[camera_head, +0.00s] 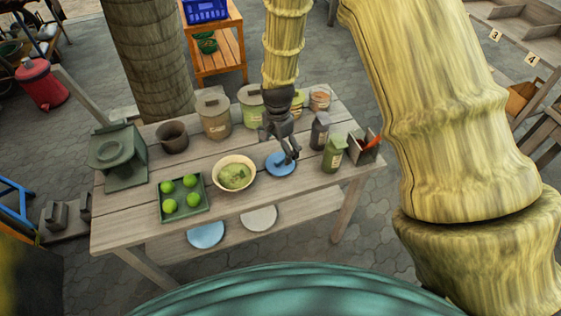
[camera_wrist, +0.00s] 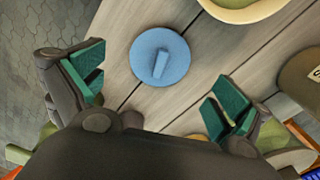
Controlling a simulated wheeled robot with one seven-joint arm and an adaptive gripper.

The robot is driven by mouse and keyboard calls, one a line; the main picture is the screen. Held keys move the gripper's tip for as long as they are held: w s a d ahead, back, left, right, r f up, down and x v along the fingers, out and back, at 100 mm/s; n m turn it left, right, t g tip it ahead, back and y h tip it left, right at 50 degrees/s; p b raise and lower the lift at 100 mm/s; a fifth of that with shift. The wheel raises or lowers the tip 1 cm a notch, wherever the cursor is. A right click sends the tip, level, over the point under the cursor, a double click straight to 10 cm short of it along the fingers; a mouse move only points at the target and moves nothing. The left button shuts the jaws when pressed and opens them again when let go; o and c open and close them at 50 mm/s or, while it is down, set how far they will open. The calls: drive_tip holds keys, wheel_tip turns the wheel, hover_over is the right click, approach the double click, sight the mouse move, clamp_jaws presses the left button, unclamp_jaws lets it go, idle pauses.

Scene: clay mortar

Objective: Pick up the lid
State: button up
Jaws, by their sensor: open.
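A round blue lid (camera_head: 273,167) with a raised bar handle lies flat on the wooden table, right of the cream bowl (camera_head: 222,181). In the wrist view the lid (camera_wrist: 145,62) sits ahead of the space between my fingers, with its whole disc and handle visible. My gripper (camera_head: 289,158) points down over the lid and covers part of it in the head view. In the wrist view my gripper (camera_wrist: 160,72) is open and empty, its green-padded fingers wide apart on either side. I see no contact with the lid; the exact height is unclear.
A green tray (camera_head: 206,207) of green fruits lies left of the bowl. A green bottle (camera_head: 333,155) and a dark bottle (camera_head: 319,131) stand close right of the lid. Several canisters, including a lidded one (camera_head: 214,117), line the back. Bare planks lie in front.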

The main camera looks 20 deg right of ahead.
sight(279, 161)
drive_tip(key=shift+w+f, duration=0.15)
drive_tip(key=shift+f, duration=1.05)
drive_tip(key=shift+w+d+f+p, duration=0.1)
drive_tip(key=shift+f+p, duration=1)
drive_tip(key=shift+f, duration=1.4)
drive_tip(key=c, duration=1.3)
drive_tip(key=shift+o, duration=0.2)
